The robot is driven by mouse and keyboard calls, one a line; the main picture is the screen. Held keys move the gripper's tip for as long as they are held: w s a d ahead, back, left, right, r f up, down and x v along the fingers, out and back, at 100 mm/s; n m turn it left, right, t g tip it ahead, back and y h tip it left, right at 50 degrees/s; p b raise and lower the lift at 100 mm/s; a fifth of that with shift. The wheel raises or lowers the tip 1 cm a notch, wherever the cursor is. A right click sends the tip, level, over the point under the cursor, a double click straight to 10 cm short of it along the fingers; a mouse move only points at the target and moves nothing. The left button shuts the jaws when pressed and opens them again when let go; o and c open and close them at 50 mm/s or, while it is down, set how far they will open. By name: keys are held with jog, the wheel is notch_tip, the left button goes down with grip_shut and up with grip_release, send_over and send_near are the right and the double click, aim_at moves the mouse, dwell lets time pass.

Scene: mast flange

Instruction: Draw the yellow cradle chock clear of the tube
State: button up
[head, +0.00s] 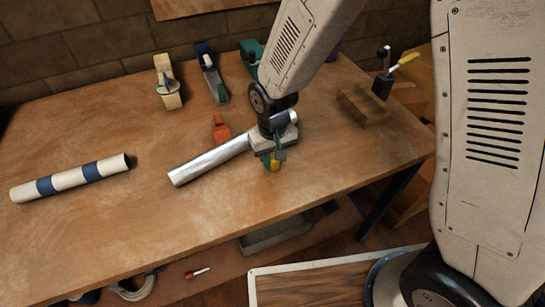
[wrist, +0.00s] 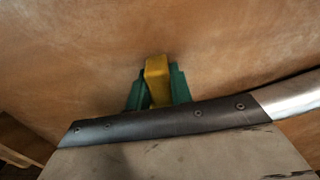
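The yellow cradle chock (head: 274,166) shows just below my gripper (head: 274,156) in the head view. The tube also shows at the right of the wrist view (wrist: 292,95). A dark riveted strip crosses in front of the chock's lower part there.
An orange-red block (head: 221,129) stands behind the tube. A white and blue striped tube (head: 70,180) lies at the left. The bench front (head: 150,225) is clear.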

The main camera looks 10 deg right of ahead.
aim_at(280, 173)
jog(key=shift+s+d, duration=0.1)
jog(key=shift+s, duration=0.05)
jog(key=shift+s+d, duration=0.25)
jog(key=shift+s, duration=0.2)
jog(key=shift+s+d, duration=0.15)
jog(key=shift+s, duration=0.1)
jog(key=shift+s+d, duration=0.35)
jog(key=shift+s, duration=0.3)
jog(key=o, duration=0.9)
notch_tip(280, 173, up, 8)
dwell(0.3)
